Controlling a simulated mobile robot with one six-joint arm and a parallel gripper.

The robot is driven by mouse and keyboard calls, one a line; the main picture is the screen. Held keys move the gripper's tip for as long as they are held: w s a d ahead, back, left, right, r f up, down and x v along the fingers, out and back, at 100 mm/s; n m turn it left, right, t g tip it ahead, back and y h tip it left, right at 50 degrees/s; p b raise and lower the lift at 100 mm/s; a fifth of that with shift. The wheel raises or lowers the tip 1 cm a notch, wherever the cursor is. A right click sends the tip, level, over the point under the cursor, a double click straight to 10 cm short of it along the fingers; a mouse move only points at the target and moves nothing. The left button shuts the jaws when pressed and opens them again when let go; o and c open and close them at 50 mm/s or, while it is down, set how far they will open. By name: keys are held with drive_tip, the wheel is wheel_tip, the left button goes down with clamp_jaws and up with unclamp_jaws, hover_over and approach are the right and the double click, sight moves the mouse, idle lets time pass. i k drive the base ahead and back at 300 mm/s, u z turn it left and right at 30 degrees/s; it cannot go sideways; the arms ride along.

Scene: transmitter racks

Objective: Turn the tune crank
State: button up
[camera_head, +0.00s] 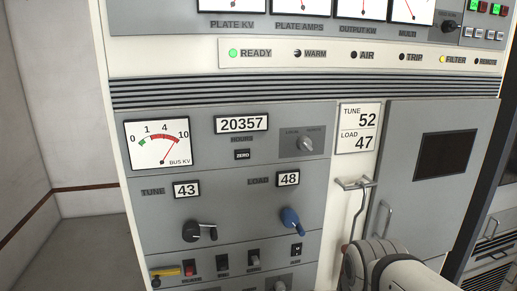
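The tune crank (194,232) is a black knob with a dark handle pointing right, low on the grey rack panel. The tune counter (186,190) above it reads 43. Right of it is the blue load crank (291,219), with the load counter (288,179) reading 48. Part of my pale arm shows at the lower right, in front of the cabinet. My gripper is not visible, and nothing of mine is seen touching the tune crank.
Below the cranks is a row of small switches (223,261) and a yellow-handled item (165,271). A metal hook with a hanging rod (355,184) juts out beside the cabinet door (437,190), which has a handle. A green READY lamp (233,53) is lit. Floor shows at left.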

sight(191, 230)
drive_tip(key=z, duration=0.55)
drive_tip(key=k, duration=1.3)
drive_tip(key=u, duration=0.95)
drive_tip(key=i, duration=1)
drive_tip(key=u, duration=0.05)
